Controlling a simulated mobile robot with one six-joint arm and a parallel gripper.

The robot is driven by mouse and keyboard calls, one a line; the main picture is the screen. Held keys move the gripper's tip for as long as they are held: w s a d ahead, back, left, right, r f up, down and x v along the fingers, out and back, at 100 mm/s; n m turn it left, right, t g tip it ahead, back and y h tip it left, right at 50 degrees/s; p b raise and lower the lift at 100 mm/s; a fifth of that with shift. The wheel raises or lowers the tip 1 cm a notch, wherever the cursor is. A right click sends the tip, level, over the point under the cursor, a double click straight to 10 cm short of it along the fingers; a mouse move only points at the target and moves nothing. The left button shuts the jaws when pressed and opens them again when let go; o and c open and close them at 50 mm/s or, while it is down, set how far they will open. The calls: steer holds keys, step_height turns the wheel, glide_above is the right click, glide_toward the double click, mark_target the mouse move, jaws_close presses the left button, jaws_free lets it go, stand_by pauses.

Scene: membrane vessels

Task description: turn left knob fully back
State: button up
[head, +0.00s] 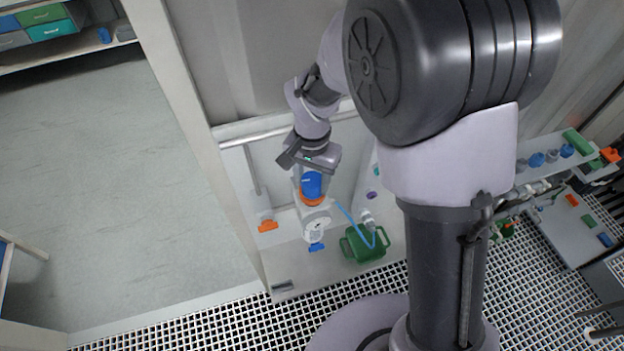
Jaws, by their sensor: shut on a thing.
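My gripper (312,182) points down in the head view, left of my big arm link. It is shut on a blue knob (311,185), which shows between its fingers. An orange ring (313,201) sits just below the knob. A white round fitting (317,228) with a small blue handle (316,246) stands below that. An orange handle (267,225) is to the left, apart from the gripper. The knob's turn angle and the finger contact are too small to read.
A green container (363,244) with a light blue hose (355,226) stands right of the fitting. A grey rail (285,132) runs behind my gripper. A shelf with bins (45,22) is at upper left. Open floor (100,170) lies left, metal grating (220,327) in front.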

mark_target(313, 179)
steer(key=n, duration=0.4)
steer(key=shift+n, duration=0.3)
steer(key=n, duration=0.5)
steer(key=shift+n, duration=0.3)
steer(key=n, duration=0.4)
steer(key=shift+d, duration=0.1)
steer(key=n+p, duration=0.1)
steer(key=n, duration=0.3)
steer(key=shift+n, duration=0.6)
steer(key=o, duration=1.4)
step_height(313, 179, up, 18)
steer(key=shift+f+p, duration=0.25)
steer(key=shift+p, duration=0.75)
